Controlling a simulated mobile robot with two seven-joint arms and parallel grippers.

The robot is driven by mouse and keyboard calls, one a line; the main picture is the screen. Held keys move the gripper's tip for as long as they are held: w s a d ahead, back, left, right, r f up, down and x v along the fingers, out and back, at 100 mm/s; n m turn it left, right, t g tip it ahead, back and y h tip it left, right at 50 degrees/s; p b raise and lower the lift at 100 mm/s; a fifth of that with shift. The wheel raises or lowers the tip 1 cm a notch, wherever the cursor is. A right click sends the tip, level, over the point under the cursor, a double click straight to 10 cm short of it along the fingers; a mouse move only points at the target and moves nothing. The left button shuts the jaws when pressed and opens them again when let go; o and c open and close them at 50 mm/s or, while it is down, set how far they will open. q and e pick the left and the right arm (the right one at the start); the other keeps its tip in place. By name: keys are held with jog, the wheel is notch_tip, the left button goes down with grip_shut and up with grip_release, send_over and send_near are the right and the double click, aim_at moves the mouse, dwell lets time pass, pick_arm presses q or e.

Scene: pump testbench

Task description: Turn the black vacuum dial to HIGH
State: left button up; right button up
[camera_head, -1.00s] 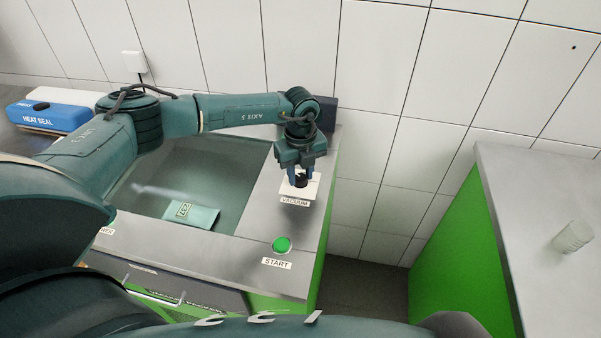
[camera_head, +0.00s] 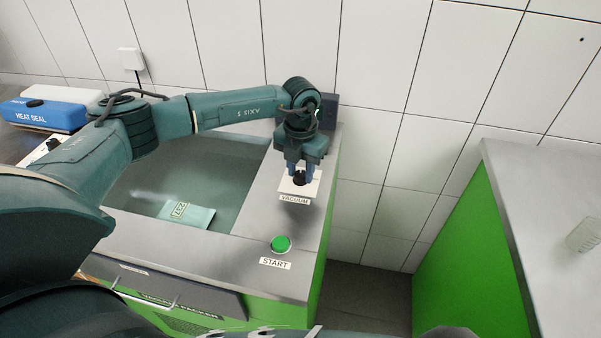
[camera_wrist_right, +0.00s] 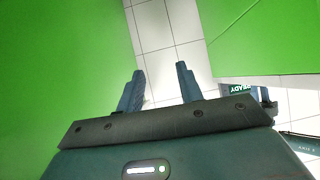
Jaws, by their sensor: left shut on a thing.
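The black vacuum dial (camera_head: 299,179) sits on a white plate (camera_head: 312,187) above the VACUUM label (camera_head: 295,199), on the grey top of the green testbench. My left gripper (camera_head: 300,175) points down and is shut on the dial, with blue fingers on both sides of it. The gripper partly hides the dial, and its setting cannot be read. My right gripper (camera_wrist_right: 160,86) shows in the right wrist view with its two fingers apart and nothing between them. It is not clearly seen in the head view.
A green START button (camera_head: 281,243) is in front of the dial. A sunken basin (camera_head: 150,175) holding a teal packet (camera_head: 186,213) lies to the left. A blue heat sealer (camera_head: 40,113) stands far left. A grey-topped counter (camera_head: 545,220) with a clear cup (camera_head: 584,236) is at right.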

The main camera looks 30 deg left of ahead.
aim_at(301, 174)
pick_arm(q)
jog(key=m+b, duration=0.2)
jog(key=m, duration=0.2)
jog(key=shift+m, duration=0.3)
jog(key=m+b, duration=0.1)
jog(key=m, duration=0.1)
jog(key=shift+m, duration=0.4)
jog(key=m+b, duration=0.2)
jog(key=m, duration=0.1)
jog(key=shift+m, duration=0.3)
jog(key=m+b, duration=0.1)
jog(key=m, duration=0.2)
jog(key=shift+m+b, duration=0.45)
jog(key=shift+m, duration=0.35)
pick_arm(e)
jog(key=shift+w+a+f+m+t+y, duration=0.15)
jog(key=shift+w+a+f+t+y, duration=0.15)
jog(key=shift+f, duration=0.4)
jog(key=shift+w+a+f+m+t+y, duration=0.1)
jog(key=shift+a+f+m+t+y, duration=0.1)
jog(key=shift+a+f, duration=0.35)
pick_arm(q)
jog(key=shift+r, duration=0.1)
pick_arm(e)
jog(key=shift+d+f, duration=0.15)
jog(key=shift+f, duration=0.05)
pick_arm(q)
jog(key=o, duration=1)
jog(key=shift+c, duration=0.2)
